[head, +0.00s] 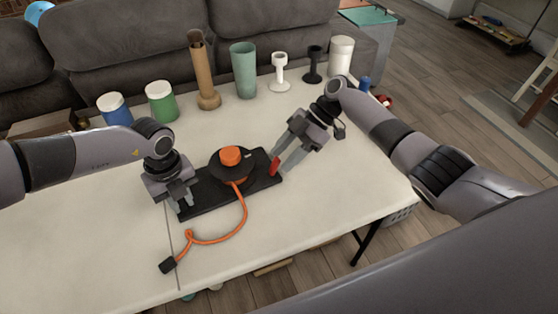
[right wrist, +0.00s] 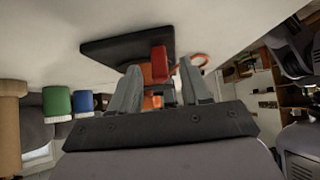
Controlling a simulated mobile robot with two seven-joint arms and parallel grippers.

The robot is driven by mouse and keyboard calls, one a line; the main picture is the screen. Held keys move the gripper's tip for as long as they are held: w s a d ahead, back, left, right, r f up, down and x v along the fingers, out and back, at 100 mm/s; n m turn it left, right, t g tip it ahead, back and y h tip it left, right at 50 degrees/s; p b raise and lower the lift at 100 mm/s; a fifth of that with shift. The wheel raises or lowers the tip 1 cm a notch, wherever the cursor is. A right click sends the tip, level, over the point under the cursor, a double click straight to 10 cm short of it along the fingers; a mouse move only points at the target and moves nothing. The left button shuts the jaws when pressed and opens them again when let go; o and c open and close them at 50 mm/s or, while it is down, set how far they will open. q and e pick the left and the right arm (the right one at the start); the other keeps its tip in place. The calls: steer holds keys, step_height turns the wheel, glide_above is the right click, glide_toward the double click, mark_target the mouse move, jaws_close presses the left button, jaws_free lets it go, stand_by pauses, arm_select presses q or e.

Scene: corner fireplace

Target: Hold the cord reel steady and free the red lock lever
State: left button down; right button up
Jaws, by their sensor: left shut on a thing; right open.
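The cord reel (head: 229,170) is a black disc with an orange knob on top, mounted on a black base plate. An orange cord runs from it to a black plug on the table. The red lock lever (head: 274,165) stands at the right end of the base; it also shows in the right wrist view (right wrist: 159,62). My left gripper (head: 179,199) is shut on the left end of the base; its exact contact is partly hidden. My right gripper (head: 279,165) is open, its fingertips beside the lever. In the right wrist view the lever appears between the fingertips; I cannot tell whether they touch.
The pale table (head: 310,200) is clear in front and to the right. Along its back stand a white-lidded blue jar (head: 114,110), a green jar (head: 161,103), a brown vase (head: 203,75), a teal cup (head: 244,71) and candle holders. A grey sofa is behind.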

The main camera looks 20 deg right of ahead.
steer(key=v, duration=0.9)
arm_select(q)
steer(key=c, duration=0.9)
jaws_free()
steer(key=o, duration=0.6)
